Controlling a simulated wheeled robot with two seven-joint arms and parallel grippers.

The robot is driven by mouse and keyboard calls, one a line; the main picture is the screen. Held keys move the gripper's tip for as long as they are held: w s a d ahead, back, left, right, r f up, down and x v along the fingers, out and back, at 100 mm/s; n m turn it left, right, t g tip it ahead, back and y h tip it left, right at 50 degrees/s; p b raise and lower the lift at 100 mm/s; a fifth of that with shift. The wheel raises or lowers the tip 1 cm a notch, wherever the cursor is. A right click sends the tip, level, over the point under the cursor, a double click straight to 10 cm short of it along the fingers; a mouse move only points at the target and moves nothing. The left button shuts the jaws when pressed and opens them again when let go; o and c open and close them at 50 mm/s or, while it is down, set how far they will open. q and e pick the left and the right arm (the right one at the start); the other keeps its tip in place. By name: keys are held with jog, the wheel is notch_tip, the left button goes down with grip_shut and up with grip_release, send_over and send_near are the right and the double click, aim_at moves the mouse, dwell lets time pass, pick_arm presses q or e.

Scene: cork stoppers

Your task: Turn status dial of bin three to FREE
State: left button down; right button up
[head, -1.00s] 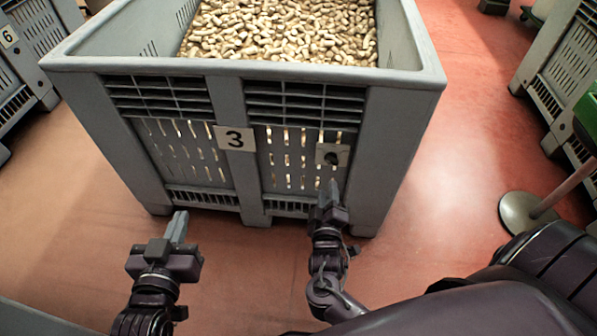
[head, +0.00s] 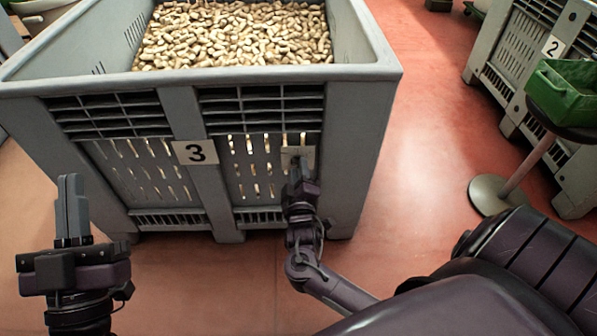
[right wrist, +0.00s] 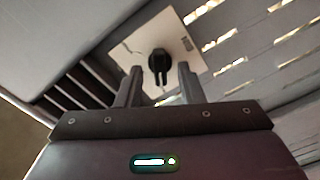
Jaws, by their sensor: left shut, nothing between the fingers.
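Bin three (head: 345,130) is a grey slatted crate full of cork stoppers (head: 235,35), with a "3" label (head: 195,152) on its front. The status dial's pale plate (head: 309,153) is on the right front panel, partly hidden by my right gripper (head: 296,172). In the right wrist view the dial's black knob (right wrist: 158,62) sits on the tilted plate (right wrist: 187,62). My right gripper (right wrist: 158,84) is open there, with the knob ahead between its fingers and no clear contact. The plate's markings are too small to read. My left gripper (head: 72,205) is shut and empty, left of the right gripper.
A bin labelled "2" (head: 553,46) stands at the right. In front of it, a green crate (head: 565,95) rests on a round-based stand (head: 490,195). Red floor (head: 430,110) is open between the bins.

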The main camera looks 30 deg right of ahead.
pick_arm(q)
jog(key=shift+s+a+r+t, duration=0.15)
jog(key=shift+s+r+t, duration=0.2)
jog(key=shift+r, duration=0.3)
pick_arm(e)
jog(key=shift+w+d, duration=0.15)
jog(key=shift+w, duration=0.1)
grip_shut()
pick_arm(q)
jog(key=shift+w, duration=0.1)
